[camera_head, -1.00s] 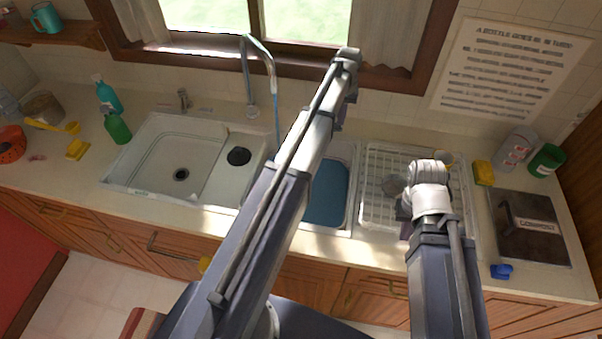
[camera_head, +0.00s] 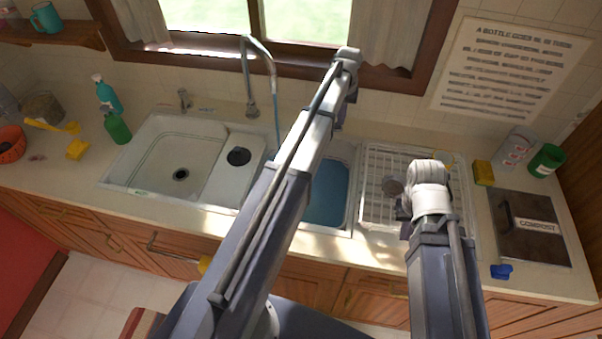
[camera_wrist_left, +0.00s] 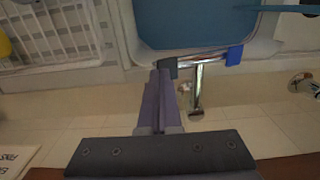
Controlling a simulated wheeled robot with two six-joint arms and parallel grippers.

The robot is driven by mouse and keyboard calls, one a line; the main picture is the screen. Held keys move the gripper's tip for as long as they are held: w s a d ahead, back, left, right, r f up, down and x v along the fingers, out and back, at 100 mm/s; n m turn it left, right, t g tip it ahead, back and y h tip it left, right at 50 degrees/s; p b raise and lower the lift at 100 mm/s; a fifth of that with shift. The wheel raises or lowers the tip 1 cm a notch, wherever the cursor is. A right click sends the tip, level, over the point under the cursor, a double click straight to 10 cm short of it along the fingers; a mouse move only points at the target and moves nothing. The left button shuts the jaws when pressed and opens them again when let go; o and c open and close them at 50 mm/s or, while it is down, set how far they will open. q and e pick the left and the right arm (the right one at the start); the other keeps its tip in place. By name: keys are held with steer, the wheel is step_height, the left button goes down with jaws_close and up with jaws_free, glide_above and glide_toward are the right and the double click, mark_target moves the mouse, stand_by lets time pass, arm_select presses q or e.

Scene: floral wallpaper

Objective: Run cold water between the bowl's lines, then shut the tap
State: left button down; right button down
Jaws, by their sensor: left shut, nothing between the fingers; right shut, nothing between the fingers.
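The blue bowl (camera_head: 326,195) sits in the right-hand sink basin, partly hidden by my left arm. It also shows at the top of the left wrist view (camera_wrist_left: 190,22); its lines cannot be made out. A tall curved spout (camera_head: 258,48) rises behind the sink, and a thin bluish stream (camera_head: 277,115) hangs below its end. In the left wrist view a chrome tap crossbar (camera_wrist_left: 207,60) has a blue end and a dark end. My left gripper (camera_wrist_left: 164,76) is shut and empty, its fingertips at the dark end; contact is unclear. My right gripper (camera_head: 404,211) is shut over the drainer.
A white sink (camera_head: 165,180) with a drain is left of the bowl. A wire rack (camera_head: 380,208) stands right of it. The wall and window are close behind.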

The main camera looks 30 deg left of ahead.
mark_target(341, 127)
stand_by(0.6)
arm_select(q)
steer(key=shift+f+b, duration=2)
steer(key=shift+f, duration=0.1)
steer(key=shift+d, duration=0.2)
steer(key=shift+d, duration=0.45)
steer(key=shift+w+d, duration=0.35)
steer(key=shift+d, duration=0.5)
